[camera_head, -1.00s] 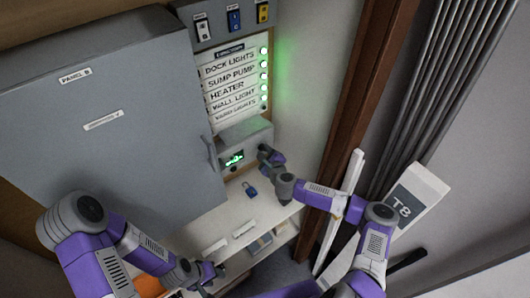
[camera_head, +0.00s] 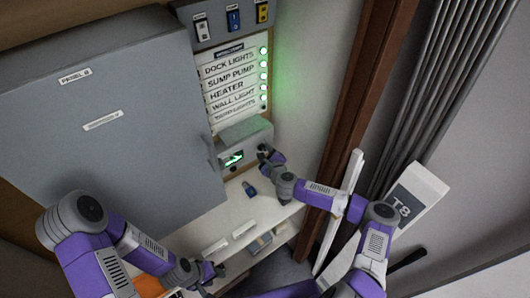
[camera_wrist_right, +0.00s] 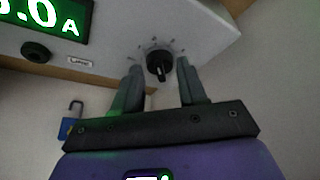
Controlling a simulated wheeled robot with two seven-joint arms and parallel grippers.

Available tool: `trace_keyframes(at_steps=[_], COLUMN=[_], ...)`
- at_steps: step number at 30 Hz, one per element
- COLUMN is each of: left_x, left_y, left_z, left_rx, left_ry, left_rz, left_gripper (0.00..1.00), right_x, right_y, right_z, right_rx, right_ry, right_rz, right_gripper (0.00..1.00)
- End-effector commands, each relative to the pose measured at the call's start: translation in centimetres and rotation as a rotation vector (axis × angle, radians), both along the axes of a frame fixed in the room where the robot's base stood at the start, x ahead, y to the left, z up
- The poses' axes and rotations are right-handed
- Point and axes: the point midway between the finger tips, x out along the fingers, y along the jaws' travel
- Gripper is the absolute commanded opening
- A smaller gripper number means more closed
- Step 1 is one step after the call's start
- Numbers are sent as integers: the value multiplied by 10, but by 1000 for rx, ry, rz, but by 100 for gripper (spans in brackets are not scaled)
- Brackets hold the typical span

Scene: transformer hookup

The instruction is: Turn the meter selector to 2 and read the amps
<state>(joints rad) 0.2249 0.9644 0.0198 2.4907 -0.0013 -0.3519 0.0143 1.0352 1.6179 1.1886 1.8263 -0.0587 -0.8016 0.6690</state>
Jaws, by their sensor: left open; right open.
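The meter is a grey box (camera_head: 246,137) on the wall below the label strip. Its lit green display (camera_head: 233,159) is too small to read in the head view. In the right wrist view the display (camera_wrist_right: 42,18) is cut off at the left and shows ".0 A" after a partly cut digit. The black selector knob (camera_wrist_right: 160,66) has a light pointer mark and ticks around it. My right gripper (camera_wrist_right: 160,85) is open, its fingers either side of the knob and just below it, apart from it as far as I can tell. My left gripper (camera_head: 205,272) is open over the shelf's near edge.
A blue padlock (camera_head: 250,189) lies on the white shelf (camera_head: 220,215); it also shows in the wrist view (camera_wrist_right: 69,127). A grey panel door (camera_head: 100,120) fills the left. A black round button (camera_wrist_right: 36,52) sits under the display. A brown post (camera_head: 350,100) stands right.

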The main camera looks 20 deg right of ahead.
Motion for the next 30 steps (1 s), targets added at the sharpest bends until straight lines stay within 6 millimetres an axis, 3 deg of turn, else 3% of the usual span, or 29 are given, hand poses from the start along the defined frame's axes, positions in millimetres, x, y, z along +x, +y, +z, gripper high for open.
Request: trace_keyframes(at_steps=[15, 30], left_x=[0, 0], left_y=[0, 0], left_z=[-2, -2], left_rx=[0, 0], left_ry=[0, 0], left_rz=[0, 0], left_gripper=[43, 43], right_x=[-61, -69], right_y=[-6, -6], right_z=[19, 21], right_rx=[-1, 0], right_ry=[-1, -1], right_rz=[0, -1], right_gripper=[41, 41])
